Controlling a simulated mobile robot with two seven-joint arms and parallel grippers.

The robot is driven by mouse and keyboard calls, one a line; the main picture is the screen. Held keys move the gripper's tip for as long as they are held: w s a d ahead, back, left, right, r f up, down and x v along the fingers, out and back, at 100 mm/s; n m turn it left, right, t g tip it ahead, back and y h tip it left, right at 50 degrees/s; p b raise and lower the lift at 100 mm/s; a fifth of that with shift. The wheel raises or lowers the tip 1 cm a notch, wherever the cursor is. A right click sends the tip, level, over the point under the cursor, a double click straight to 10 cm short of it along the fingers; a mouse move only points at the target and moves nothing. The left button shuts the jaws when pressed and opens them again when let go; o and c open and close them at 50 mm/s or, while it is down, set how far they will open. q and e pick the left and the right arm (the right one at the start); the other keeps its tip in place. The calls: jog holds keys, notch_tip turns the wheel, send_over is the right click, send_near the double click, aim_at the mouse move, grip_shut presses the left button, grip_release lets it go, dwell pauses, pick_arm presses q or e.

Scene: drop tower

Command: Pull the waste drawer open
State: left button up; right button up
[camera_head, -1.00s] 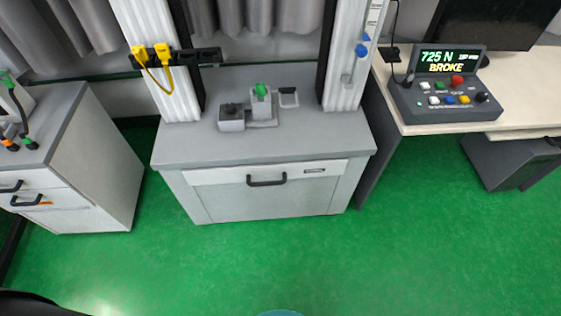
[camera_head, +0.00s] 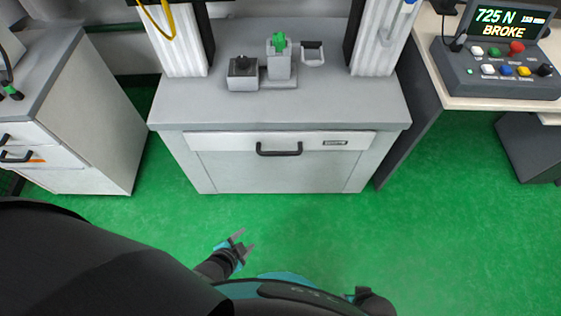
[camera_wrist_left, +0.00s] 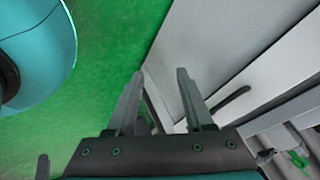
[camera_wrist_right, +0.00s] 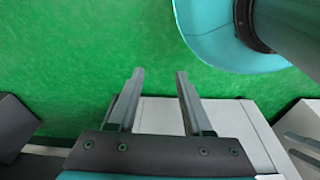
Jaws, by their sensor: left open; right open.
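The drawer (camera_head: 225,143) is a light grey front under the machine's worktop, with a black bar handle (camera_head: 278,149) in its middle and a small label at right. It looks closed. My left gripper (camera_head: 243,243) is open and empty, in front of the cabinet, apart from the handle. In the left wrist view its fingers (camera_wrist_left: 158,78) are spread, and the dark handle (camera_wrist_left: 232,97) shows to their right. My right gripper is outside the head view; in the right wrist view its fingers (camera_wrist_right: 159,76) are open and empty, with a grey cabinet face beyond.
The worktop (camera_head: 190,105) carries a dark-topped block (camera_head: 243,75) and a green-topped fixture (camera_head: 279,60) between white columns. A side cabinet (camera_head: 95,120) stands left. A desk with a control box (camera_head: 497,60) reading "725 N BROKE" stands right. Green floor lies clear before the drawer.

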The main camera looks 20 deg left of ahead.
pick_arm(q)
jog(key=w+m+t+b, duration=0.5)
jog(key=w+b, duration=0.3)
jog(key=w, duration=0.2)
jog(key=m+t+h+b, duration=0.1)
jog(key=m+t+b, duration=0.25)
jog(key=b, duration=0.25)
send_near(279, 155)
pick_arm(e)
jog(key=w+a+t, duration=0.1)
jog(key=w, duration=0.7)
notch_tip(279, 155, up, 9)
jog(key=w+t+b, duration=0.2)
jog(key=b, duration=0.2)
pick_arm(q)
jog(key=shift+m+g, duration=0.25)
jog(key=b+x, duration=0.2)
jog(key=x, duration=0.8)
jog(key=shift+d+r, duration=0.1)
jog(key=shift+w+b, duration=0.35)
jog(key=shift+w, duration=0.1)
pick_arm(e)
jog(key=w+a+t+y, duration=0.2)
jog(key=w+a+t, duration=0.2)
jog(key=a, duration=0.1)
jog(key=shift+a+r+y, duration=0.3)
pick_arm(q)
grip_shut()
